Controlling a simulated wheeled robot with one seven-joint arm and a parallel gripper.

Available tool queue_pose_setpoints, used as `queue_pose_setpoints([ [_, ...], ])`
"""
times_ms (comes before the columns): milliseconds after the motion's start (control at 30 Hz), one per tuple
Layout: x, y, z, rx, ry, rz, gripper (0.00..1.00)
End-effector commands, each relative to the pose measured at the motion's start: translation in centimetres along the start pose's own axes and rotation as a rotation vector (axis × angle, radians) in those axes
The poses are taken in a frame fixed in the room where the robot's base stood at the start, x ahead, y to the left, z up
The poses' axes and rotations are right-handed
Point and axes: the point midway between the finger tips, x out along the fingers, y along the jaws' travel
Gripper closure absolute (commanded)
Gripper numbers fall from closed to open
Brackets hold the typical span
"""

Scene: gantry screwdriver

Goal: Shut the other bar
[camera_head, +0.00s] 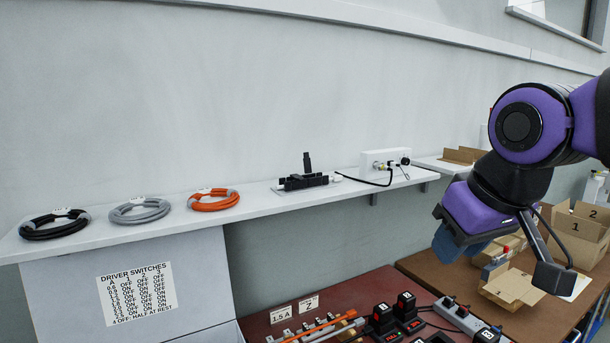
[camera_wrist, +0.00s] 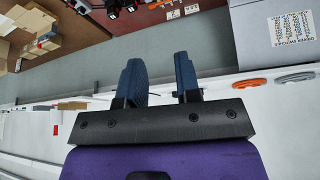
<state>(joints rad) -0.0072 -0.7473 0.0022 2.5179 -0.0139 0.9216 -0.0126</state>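A black fixture (camera_head: 305,182) sits on the white wall shelf, near the middle of the head view. One dark piece (camera_head: 307,161) stands upright on it, while the rest lies low and flat. It is too small to tell which parts are bars or whether any is closed. My gripper (camera_head: 452,243) hangs at the right of the head view, in front of the shelf and well apart from the fixture. In the wrist view its two blue fingers (camera_wrist: 160,72) stand apart with nothing between them. The fixture is not clearly visible in the wrist view.
A white box (camera_head: 386,161) with plugged cables stands right of the fixture. Black, grey and orange coils (camera_head: 213,201) lie on the shelf (camera_head: 255,206) to the left. Below are a red bench (camera_head: 262,322) with drivers and a brown table with open cartons (camera_head: 515,288).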

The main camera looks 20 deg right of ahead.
Motion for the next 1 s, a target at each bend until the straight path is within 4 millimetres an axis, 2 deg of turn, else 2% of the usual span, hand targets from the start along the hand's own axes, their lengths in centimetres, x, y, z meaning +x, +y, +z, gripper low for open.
queue_pose_setpoints([
  [167, -0.3, 0.7, -3.0, -0.149, -0.06, 0.053, 0.69],
  [533, -0.1, 2.4, -11.8, -0.567, -0.244, 0.202, 0.69],
  [1000, 2.6, 2.9, -23.7, -1.052, -0.516, 0.382, 0.69],
])
